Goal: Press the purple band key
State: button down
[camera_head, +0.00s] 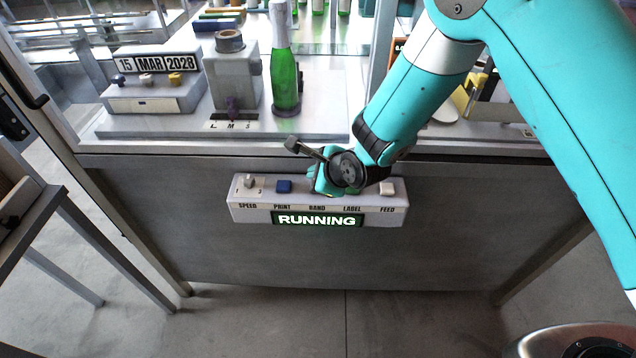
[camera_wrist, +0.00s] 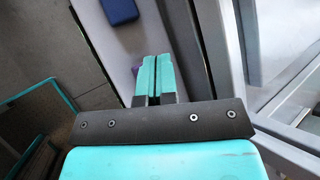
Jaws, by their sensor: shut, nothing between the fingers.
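The control panel (camera_head: 240,208) is a pale box on the machine's front, with keys above the labels SPEED, PRINT, BAND, LABEL and FEED. My gripper (camera_head: 322,188) is over the BAND part of the panel and hides the purple band key in the head view. In the wrist view a small purple patch of the band key (camera_wrist: 135,73) shows just left of the fingertips. My gripper's teal fingers (camera_wrist: 157,72) are together and empty in that view. I cannot tell whether they touch the key. The lit sign (camera_head: 317,220) below the keys reads RUNNING.
The blue PRINT key (camera_head: 284,187) is left of my gripper, and it shows in the wrist view (camera_wrist: 120,10). The SPEED knob (camera_head: 249,182) and the white FEED key (camera_head: 387,188) are at the panel's ends. A green bottle (camera_head: 286,80) stands on the machine behind.

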notch_tip(320, 180, up, 5)
jog(key=p, duration=0.3)
dwell(0.4)
dwell(0.6)
jog(key=shift+r, duration=0.25)
jog(key=s+d+r+n+g+b, duration=0.1)
jog(key=s+d+r+n+g, duration=0.1)
jog(key=s+d+r+n, duration=0.35)
jog(key=s+d+r+n+g+b, duration=0.1)
jog(key=s+d+r+n+g, duration=0.1)
jog(key=s+r+n, duration=0.45)
jog(key=s+d+r+n+g+h, duration=0.1)
jog(key=s+d+r+n, duration=0.3)
jog(key=s+n, duration=0.3)
jog(key=s+d+r+n+g, duration=0.2)
jog(key=s+d+r+n, duration=0.1)
jog(key=s+n, duration=0.4)
jog(key=shift+s+d+r+h+b, duration=0.4)
jog(key=shift+s+r, duration=0.25)
jog(key=shift+s, duration=0.2)
